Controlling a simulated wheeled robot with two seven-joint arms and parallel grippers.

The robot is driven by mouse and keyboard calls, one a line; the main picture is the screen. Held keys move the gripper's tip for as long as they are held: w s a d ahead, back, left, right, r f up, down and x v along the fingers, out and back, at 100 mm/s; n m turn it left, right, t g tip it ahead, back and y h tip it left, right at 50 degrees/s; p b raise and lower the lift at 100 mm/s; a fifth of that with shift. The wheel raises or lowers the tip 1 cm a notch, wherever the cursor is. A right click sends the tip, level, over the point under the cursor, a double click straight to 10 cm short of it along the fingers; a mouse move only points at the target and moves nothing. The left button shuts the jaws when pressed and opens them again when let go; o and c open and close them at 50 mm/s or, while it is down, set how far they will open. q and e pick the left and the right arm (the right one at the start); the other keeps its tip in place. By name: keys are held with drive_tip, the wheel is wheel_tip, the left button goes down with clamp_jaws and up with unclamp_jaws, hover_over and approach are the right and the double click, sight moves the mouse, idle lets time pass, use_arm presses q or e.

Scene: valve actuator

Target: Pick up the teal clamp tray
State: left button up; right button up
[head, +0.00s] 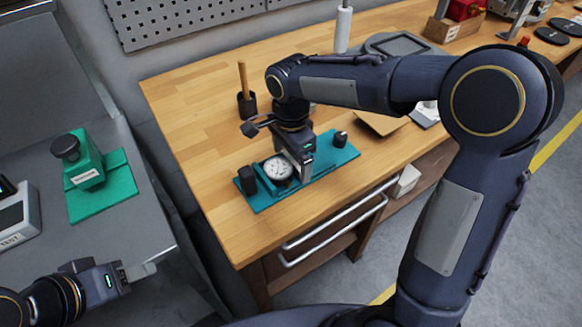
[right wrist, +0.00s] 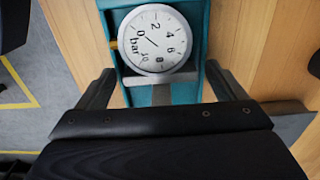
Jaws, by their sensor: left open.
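The teal clamp tray (head: 328,168) lies flat on the wooden bench near its front edge. A round white gauge (head: 278,169) sits in it, with black blocks at its ends. My right gripper (head: 301,166) reaches down over the middle of the tray beside the gauge. In the right wrist view its fingers (right wrist: 160,75) are spread on both sides of the teal tray (right wrist: 184,93), and the gauge (right wrist: 155,39) shows between them. I cannot tell whether they touch the tray. My left gripper (head: 140,272) is open and empty at the lower left, away from the tray.
A green fixture (head: 88,168) on a green plate and a grey test device (head: 15,215) stand on the grey left table. A black holder (head: 247,105) with a wooden handle stands behind the tray. The bench (head: 190,120) is clear left of it.

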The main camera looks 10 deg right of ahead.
drive_tip(key=c, duration=0.9)
drive_tip(key=shift+c, duration=1.2)
drive_tip(key=shift+r, duration=0.15)
